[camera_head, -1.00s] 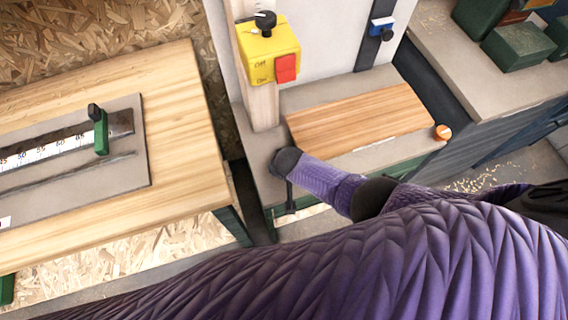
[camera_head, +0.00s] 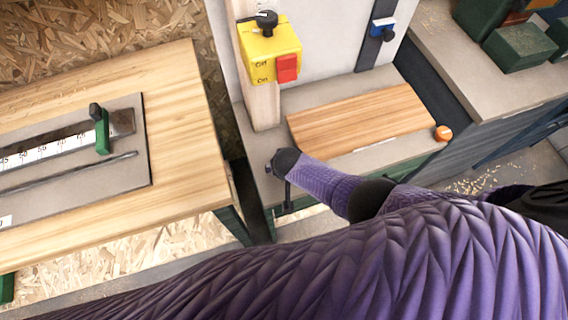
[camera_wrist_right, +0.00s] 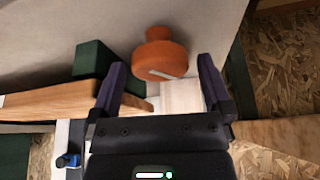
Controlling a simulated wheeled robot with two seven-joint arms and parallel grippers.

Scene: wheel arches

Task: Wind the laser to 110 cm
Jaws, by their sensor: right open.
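My right gripper (camera_wrist_right: 162,76) is open, its two purple fingers apart with nothing between them. An orange knob (camera_wrist_right: 158,55) with a white pointer mark is just beyond and between the fingertips in the right wrist view; I cannot tell whether they touch it. In the head view my purple arm crosses in front of the bench and the fingers are not clear. A blue block (camera_head: 382,26) with a black knob sits on a dark upright rail. I cannot tell for sure which part is the laser. My left gripper is not in view.
A wooden table (camera_head: 185,150) at left bears a plate with a numbered scale (camera_head: 45,148) and green slider (camera_head: 102,132). A yellow switch box (camera_head: 268,50) is on a post. Green boxes (camera_head: 518,48) stand top right.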

